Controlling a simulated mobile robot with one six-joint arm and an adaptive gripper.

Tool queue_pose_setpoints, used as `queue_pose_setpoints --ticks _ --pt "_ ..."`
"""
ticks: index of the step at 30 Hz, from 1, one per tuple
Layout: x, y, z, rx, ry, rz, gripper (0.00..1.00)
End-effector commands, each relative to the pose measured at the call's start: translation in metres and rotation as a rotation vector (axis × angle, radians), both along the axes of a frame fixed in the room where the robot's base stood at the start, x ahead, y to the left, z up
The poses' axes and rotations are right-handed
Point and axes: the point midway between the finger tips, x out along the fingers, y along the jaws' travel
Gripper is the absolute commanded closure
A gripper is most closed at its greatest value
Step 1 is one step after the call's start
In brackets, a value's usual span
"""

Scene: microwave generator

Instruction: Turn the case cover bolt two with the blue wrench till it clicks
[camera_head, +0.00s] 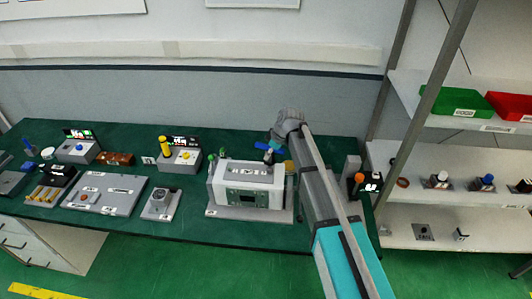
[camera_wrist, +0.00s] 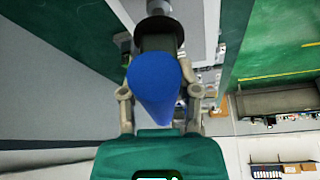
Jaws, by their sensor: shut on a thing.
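My gripper (camera_wrist: 158,105) is shut on the blue wrench (camera_wrist: 153,85), whose thick blue handle fills the middle of the wrist view. The wrench's dark shaft points away from the gripper toward the grey-white case. In the head view the blue wrench (camera_head: 262,146) shows small beside my gripper (camera_head: 275,141), at the top right of the case (camera_head: 245,178). The case is a light box with a dark green panel on its front. The wrench's tip and the case cover bolts are too small or hidden, so I cannot tell whether the tip is on a bolt.
The green bench (camera_head: 180,225) carries a flat grey plate (camera_head: 118,196) and a small grey fixture (camera_head: 160,204) left of the case. Stations with a yellow-handled tool (camera_head: 164,146) and a blue knob stand behind. A shelf at right holds a green bin (camera_head: 455,103) and a red bin (camera_head: 510,104).

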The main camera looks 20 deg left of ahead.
Motion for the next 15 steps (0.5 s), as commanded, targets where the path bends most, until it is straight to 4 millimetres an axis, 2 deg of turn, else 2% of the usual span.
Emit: queue_pose_setpoints --ticks 15 --pt "-0.0001 0.0002 -0.0058 0.000 0.000 0.000 1.00"
